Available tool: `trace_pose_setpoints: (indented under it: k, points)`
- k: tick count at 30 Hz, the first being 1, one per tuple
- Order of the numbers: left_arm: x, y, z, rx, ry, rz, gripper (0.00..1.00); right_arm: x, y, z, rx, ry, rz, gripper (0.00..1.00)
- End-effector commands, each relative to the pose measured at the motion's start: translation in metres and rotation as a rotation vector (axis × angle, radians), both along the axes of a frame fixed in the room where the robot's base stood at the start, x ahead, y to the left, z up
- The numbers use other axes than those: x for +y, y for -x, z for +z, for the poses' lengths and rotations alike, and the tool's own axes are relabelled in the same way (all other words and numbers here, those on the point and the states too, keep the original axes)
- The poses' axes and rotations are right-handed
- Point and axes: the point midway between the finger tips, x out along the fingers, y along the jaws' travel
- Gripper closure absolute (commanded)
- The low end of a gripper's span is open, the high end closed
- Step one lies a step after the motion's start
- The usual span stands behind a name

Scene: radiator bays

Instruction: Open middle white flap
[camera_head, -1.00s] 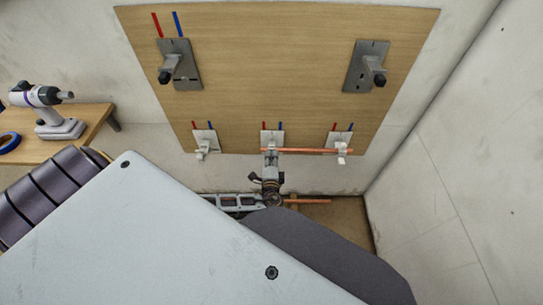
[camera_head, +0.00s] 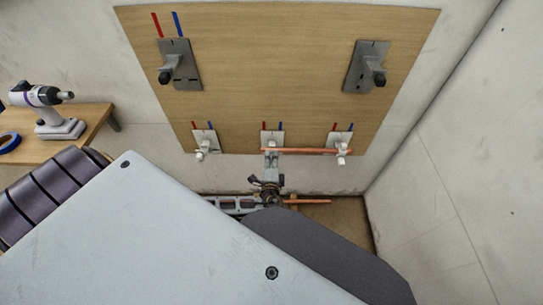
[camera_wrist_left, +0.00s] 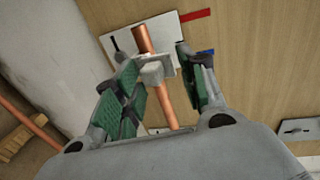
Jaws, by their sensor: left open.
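The middle white flap (camera_wrist_left: 152,72) is a small pale block at a copper pipe in the left wrist view. It is on a light plate (camera_wrist_left: 118,45) fixed to the wooden board. My left gripper (camera_wrist_left: 156,62) is open, with its green-padded fingers on either side of the flap and pipe. Contact between fingers and flap cannot be told. In the head view the left gripper (camera_head: 270,182) is below the middle plate (camera_head: 272,137) and hides part of the flap. My right gripper is not in view.
Similar small plates with white flaps sit left (camera_head: 203,143) and right (camera_head: 341,145) on the wooden board (camera_head: 275,70). The copper pipe (camera_head: 305,151) runs from the middle to the right one.

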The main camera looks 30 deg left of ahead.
Motion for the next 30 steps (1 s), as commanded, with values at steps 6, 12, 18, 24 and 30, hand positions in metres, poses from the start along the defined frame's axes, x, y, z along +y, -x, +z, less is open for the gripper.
trace_pose_setpoints:
  k: [6, 12, 18, 24, 30]
  points:
    - [-0.012, 0.02, 0.003, 0.002, 0.002, 0.0, 0.59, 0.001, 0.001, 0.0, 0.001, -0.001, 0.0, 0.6]
    - [-0.024, 0.039, 0.007, 0.001, 0.003, 0.0, 0.59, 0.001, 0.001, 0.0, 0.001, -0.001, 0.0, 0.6]
    - [-0.031, 0.051, 0.01, 0.001, 0.002, 0.001, 0.59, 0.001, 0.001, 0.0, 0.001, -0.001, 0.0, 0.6]
    - [-0.033, 0.054, 0.011, 0.0, 0.0, 0.002, 0.59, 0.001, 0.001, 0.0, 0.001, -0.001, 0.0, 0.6]
    - [-0.033, 0.054, 0.011, 0.0, 0.001, 0.001, 0.59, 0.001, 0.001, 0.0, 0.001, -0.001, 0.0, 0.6]
